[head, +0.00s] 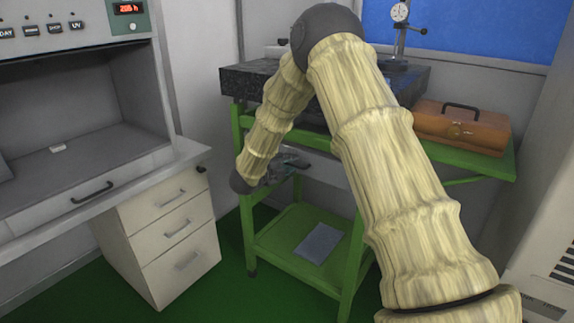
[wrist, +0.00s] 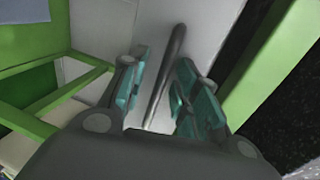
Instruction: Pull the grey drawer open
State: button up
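The grey drawer (head: 325,170) sits under the top of the green table. Its light front (wrist: 207,25) fills the middle of the wrist view, with a dark bar handle (wrist: 171,65) running slantwise across it. My gripper (wrist: 160,85) is open, with its teal finger pads on either side of the handle. A gap shows between the handle and the pads, so they do not clearly grip it. In the head view my gripper (head: 284,167) is at the drawer's left part, partly hidden by my arm. How far the drawer stands out cannot be told.
The green table (head: 242,125) carries a dark granite slab (head: 245,82), a dial gauge stand (head: 399,40) and a brown case (head: 462,128). Its lower shelf holds a grey plate (head: 318,243). A white drawer cabinet (head: 165,245) stands left, below a grey hood (head: 85,110).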

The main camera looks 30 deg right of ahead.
grip_shut()
jog(key=shift+a, duration=0.1)
jog(key=f+v, duration=0.2)
jog(key=v, duration=1)
jog(key=a+f+v, duration=0.1)
jog(key=f+v, duration=0.2)
jog(key=v, duration=1)
jog(key=shift+s+a, duration=0.25)
jog(key=shift+s, duration=0.05)
jog(key=shift+f, duration=0.1)
grip_release()
